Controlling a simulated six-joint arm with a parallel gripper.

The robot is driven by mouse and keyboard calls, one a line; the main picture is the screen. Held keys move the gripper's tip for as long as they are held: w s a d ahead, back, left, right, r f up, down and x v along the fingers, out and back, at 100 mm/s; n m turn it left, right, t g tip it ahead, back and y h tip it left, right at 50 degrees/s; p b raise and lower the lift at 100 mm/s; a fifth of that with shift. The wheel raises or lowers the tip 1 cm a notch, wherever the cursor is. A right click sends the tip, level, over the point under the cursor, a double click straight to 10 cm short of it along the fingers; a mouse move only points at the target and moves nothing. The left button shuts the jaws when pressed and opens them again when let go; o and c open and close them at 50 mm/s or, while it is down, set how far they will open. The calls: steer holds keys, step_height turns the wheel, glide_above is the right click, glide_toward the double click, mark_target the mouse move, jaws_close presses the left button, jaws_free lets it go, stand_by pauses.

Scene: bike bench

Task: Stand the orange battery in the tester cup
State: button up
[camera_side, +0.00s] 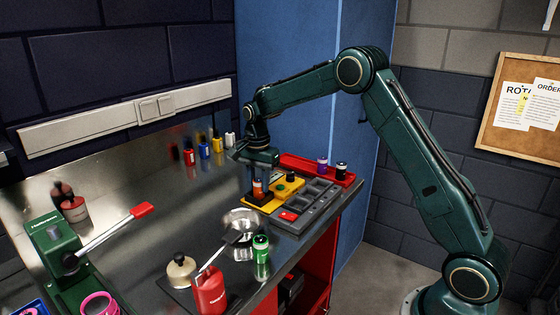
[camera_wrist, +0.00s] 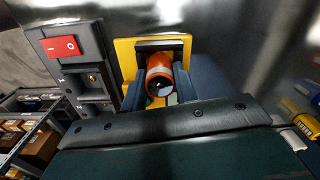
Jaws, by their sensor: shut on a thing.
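The orange battery (camera_side: 259,186) is upright between the fingers of my gripper (camera_side: 259,180). In the wrist view I see the orange battery (camera_wrist: 159,66) nearly end-on, with my gripper (camera_wrist: 160,80) shut on its sides. The yellow tester (camera_side: 287,186) lies on the bench under the gripper. The tester's black cup (camera_side: 258,199) is directly below the battery. The yellow tester (camera_wrist: 124,48) and a dark cup edge (camera_wrist: 160,44) show behind the battery in the wrist view. The battery's lower end is hidden, so I cannot tell whether it is inside the cup.
A grey slotted block (camera_side: 318,199) with a red switch (camera_wrist: 67,46) adjoins the tester. A red tray (camera_side: 310,168) behind holds a purple and a black battery. Several batteries (camera_side: 204,147) stand along the back. A metal bowl (camera_side: 240,221) and green cylinder (camera_side: 261,258) stand in front.

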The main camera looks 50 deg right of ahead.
mark_target(259, 179)
steer(key=shift+f, duration=0.35)
steer(key=o, duration=0.8)
steer(key=shift+r, duration=5.45)
